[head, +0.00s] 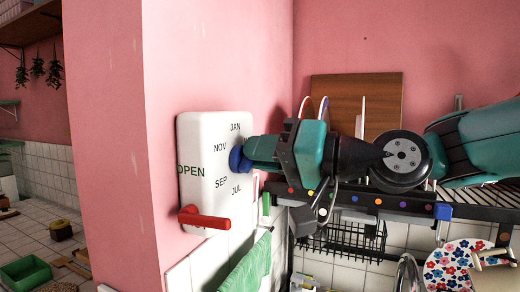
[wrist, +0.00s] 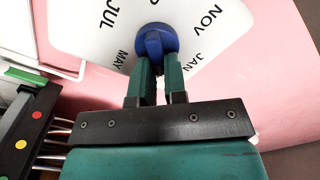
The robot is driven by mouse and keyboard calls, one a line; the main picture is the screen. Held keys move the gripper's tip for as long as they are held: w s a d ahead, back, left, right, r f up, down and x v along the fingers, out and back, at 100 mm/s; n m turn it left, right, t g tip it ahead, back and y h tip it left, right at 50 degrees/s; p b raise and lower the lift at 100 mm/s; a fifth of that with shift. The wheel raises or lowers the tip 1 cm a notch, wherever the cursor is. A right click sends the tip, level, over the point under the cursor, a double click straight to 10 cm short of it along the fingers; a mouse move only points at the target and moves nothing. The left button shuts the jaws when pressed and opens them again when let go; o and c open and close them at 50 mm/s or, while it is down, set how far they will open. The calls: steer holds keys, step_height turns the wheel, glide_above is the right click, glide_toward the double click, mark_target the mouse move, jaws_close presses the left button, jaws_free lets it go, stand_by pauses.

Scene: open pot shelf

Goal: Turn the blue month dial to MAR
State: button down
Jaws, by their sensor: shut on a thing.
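The blue month dial (head: 236,159) sits on a white panel (head: 205,134) fixed to the pink wall. JAN, NOV, SEP and JUL are readable around it in the head view. My gripper (head: 246,154) reaches in from the right and is shut on the dial. In the wrist view, the green fingertips (wrist: 158,62) hold the raised bar of the blue dial (wrist: 154,34). JUL, MAY, NOV and JAN show there around it. MAR cannot be seen; my fingers cover the panel between MAY and JAN. Which month the dial points to cannot be told.
A red lever (head: 204,218) sticks out low on the same panel, below the word OPEN. A dark shelf rail (head: 388,205) with coloured dots runs right, beneath my arm. A green towel (head: 245,265) hangs below. A wooden board (head: 375,95) stands behind my arm.

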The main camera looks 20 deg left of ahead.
steer(key=shift+w+m, duration=0.15)
steer(key=shift+m, duration=1.05)
steer(key=shift+f+p, duration=0.1)
steer(key=shift+p, duration=0.2)
steer(key=c, duration=1.2)
jaws_free()
steer(key=shift+o, duration=0.2)
steer(key=shift+d, duration=0.1)
steer(key=s+d+b, duration=0.1)
steer(key=d+b, duration=1.3)
steer(key=d, duration=0.3)
steer(key=shift+s, duration=0.2)
